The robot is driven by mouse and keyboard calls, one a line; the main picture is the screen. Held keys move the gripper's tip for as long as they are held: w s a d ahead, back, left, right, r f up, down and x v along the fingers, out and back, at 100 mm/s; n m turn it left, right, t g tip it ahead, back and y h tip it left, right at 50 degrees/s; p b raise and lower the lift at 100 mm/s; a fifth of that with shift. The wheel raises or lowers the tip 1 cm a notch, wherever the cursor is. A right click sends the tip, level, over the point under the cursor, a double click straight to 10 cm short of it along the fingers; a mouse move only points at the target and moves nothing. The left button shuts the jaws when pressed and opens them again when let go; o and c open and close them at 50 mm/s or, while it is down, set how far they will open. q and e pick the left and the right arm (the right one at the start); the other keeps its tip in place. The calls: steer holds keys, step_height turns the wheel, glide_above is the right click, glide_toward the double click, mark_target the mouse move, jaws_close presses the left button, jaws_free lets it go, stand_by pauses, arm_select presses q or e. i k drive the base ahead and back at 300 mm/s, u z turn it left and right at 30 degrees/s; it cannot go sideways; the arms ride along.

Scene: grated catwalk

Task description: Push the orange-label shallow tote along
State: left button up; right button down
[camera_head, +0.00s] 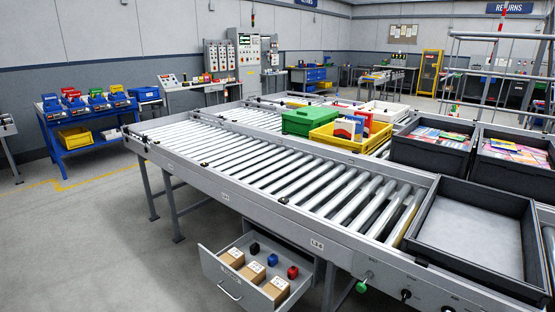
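A shallow dark grey tote (531,259) stands on the near right end of the roller conveyor (270,172). It looks empty, with a pale grey floor, and its right part runs close to the picture edge. I cannot make out an orange label on it, so I cannot tell if it is the task's tote. A narrow yellow strip shows along its left side. Neither of my grippers is in view.
Two dark totes (430,158) (515,163) with colourful flat items stand behind it. A yellow tote (335,138) and a green box (303,122) stand farther back. Rollers left of the tote are clear. An open drawer (240,291) with boxes juts out below.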

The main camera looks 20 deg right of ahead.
mark_target(471, 231)
steer(key=z, duration=1.2)
steer(key=i, duration=1)
steer(key=z, duration=0.85)
